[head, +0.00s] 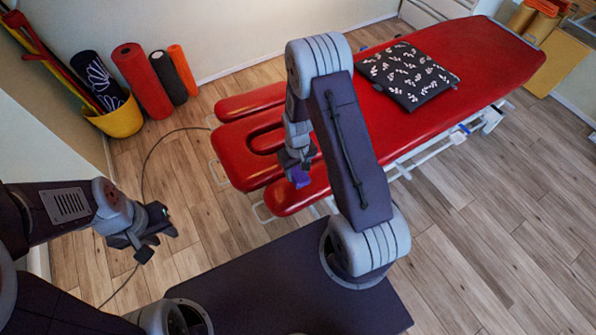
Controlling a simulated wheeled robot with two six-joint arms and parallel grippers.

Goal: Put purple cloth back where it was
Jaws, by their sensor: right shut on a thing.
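The purple cloth (299,178) shows as a small purple patch at the tip of my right gripper (297,171). The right gripper is shut on it, over the near end of the red treatment table (480,60), close to the face opening. The rest of the cloth is too small or hidden to make out. I cannot tell whether the cloth touches the table. My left gripper (155,240) is at the left, over the wooden floor, apart from the table. Its fingers are spread and hold nothing.
A black cushion with white leaf prints (407,74) lies on the table. At the back left, a yellow bucket (118,120) stands beside several rolls, including a red roll (142,80). A dark cable (160,138) runs across the floor. The floor on the right is clear.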

